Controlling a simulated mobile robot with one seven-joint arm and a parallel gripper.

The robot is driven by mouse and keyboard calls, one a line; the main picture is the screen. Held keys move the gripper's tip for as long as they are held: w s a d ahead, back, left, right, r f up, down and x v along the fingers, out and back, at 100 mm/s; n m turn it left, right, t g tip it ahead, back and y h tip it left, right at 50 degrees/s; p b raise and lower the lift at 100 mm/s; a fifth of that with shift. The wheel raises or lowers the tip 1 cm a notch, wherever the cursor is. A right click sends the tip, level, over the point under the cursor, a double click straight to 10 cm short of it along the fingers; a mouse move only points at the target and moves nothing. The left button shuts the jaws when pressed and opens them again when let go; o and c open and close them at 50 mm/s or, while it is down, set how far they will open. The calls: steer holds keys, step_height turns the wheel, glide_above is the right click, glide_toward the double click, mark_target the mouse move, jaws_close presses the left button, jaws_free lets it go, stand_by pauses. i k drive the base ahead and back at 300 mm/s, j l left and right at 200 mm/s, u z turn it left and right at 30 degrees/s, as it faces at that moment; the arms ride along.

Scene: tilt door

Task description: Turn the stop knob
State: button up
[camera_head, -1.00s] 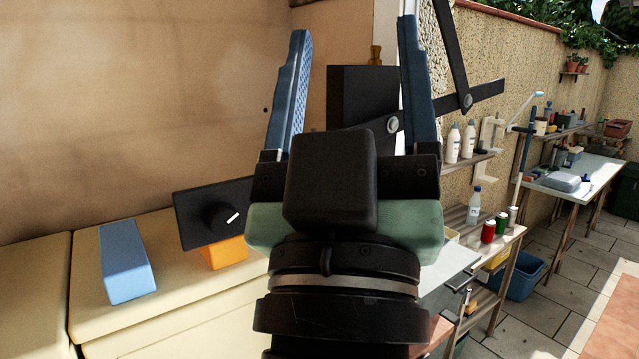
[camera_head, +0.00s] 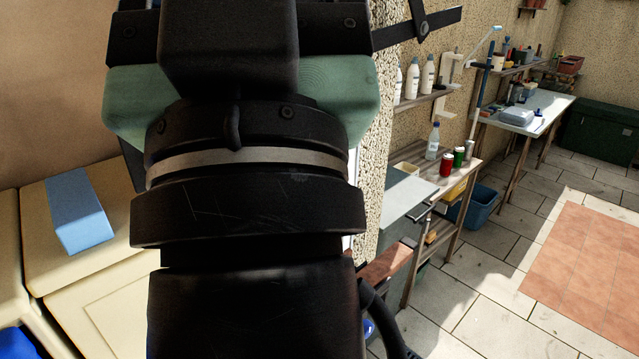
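My gripper (camera_head: 232,45) fills the upper left middle of the head view, seen from behind. Its fingers run out past the top edge, so I cannot see whether they are open or shut, or what they touch. The stop knob is hidden behind my gripper and wrist. A thin dark edge (camera_head: 131,165) shows just left of my wrist; it may be the side of the knob's black box.
A light blue block (camera_head: 78,215) lies on the cream cabinet (camera_head: 110,285) at left. A black hinged bar (camera_head: 420,28) crosses the top middle. A wooden shelf table (camera_head: 470,170) holds cans and a bottle. Open paved floor (camera_head: 490,290) lies at right.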

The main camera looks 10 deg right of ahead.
mark_target(369, 326)
steer(key=l, duration=0.85)
steer(key=i+l, duration=0.1)
steer(key=l, duration=0.75)
steer(key=i+u, duration=0.05)
